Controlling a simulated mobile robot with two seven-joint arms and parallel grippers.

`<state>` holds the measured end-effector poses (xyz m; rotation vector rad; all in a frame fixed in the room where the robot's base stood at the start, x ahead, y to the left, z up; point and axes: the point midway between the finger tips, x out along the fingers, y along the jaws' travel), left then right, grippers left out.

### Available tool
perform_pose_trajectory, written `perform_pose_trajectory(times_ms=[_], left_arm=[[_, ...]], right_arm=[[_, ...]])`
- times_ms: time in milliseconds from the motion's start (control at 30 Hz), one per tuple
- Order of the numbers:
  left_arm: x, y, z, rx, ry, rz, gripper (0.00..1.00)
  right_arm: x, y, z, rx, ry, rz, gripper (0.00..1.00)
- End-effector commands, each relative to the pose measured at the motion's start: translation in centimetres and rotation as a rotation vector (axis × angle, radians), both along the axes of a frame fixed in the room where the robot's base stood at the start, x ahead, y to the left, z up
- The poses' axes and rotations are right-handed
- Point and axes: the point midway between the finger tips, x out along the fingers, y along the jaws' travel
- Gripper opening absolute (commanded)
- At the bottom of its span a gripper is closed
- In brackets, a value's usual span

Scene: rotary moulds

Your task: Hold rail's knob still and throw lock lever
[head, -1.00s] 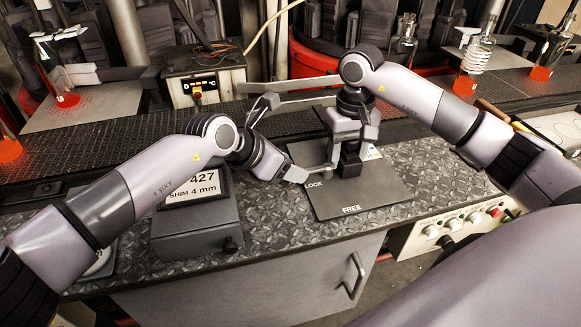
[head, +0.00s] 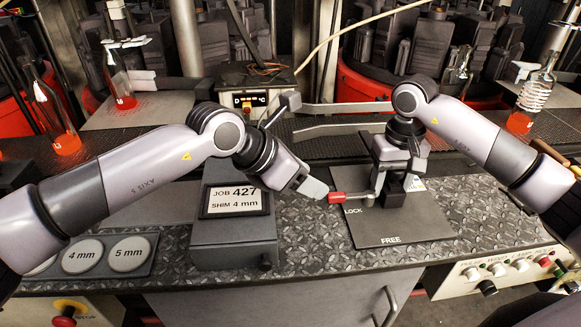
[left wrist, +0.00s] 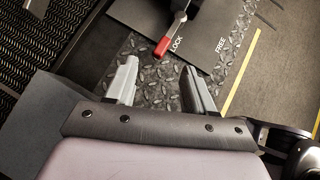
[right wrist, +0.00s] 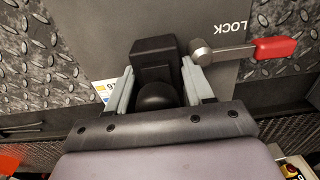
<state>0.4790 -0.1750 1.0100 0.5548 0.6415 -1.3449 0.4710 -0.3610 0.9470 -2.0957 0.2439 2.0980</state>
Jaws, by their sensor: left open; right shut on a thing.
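The lock lever has a red grip (head: 338,197) and a grey arm. It points left over the dark plate (head: 395,228), beside the word LOCK. In the left wrist view the red grip (left wrist: 162,46) lies beyond the fingertips. My left gripper (head: 316,190) is open and empty, just left of the grip in the head view; its fingers (left wrist: 160,85) are apart. My right gripper (right wrist: 158,82) is shut on the black knob (right wrist: 157,96), beside the black block (right wrist: 152,50). In the head view my right gripper (head: 392,172) largely hides the knob.
A grey display box (head: 235,240) reading JOB 427, SHIM 4 mm stands left of the plate. A tray of shim discs (head: 128,254) lies further left. Flasks with red contents (head: 522,120) stand behind. Bare checkered metal (head: 310,245) lies between box and plate.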

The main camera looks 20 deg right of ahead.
Motion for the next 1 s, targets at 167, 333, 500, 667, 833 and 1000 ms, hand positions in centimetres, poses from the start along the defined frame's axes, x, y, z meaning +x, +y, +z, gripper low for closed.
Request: perform_pose_trajectory(times_ms=[167,333,500,667,833,1000], left_arm=[[-0.1,1.9,1.9,-0.002,-0.002,0.002,0.54],[-0.3,2.7,2.8,-0.002,-0.001,0.004,0.54],[-0.3,2.9,2.9,-0.002,0.000,0.003,0.54],[-0.3,2.9,2.9,-0.002,0.000,0.003,0.54],[-0.3,2.9,2.9,-0.002,0.000,0.003,0.54],[-0.3,2.8,2.9,-0.002,0.000,0.003,0.54]], right_arm=[[-0.1,-0.6,0.0,-0.014,0.002,-0.012,0.33],[-0.1,-0.6,0.0,-0.014,0.002,-0.012,0.33],[-0.1,-0.6,0.0,-0.014,0.002,-0.012,0.33],[-0.1,-0.6,0.0,-0.014,0.002,-0.012,0.33],[-0.1,-0.7,0.0,-0.015,0.003,-0.012,0.33],[-0.1,-0.6,0.0,-0.014,0.002,-0.012,0.74]])
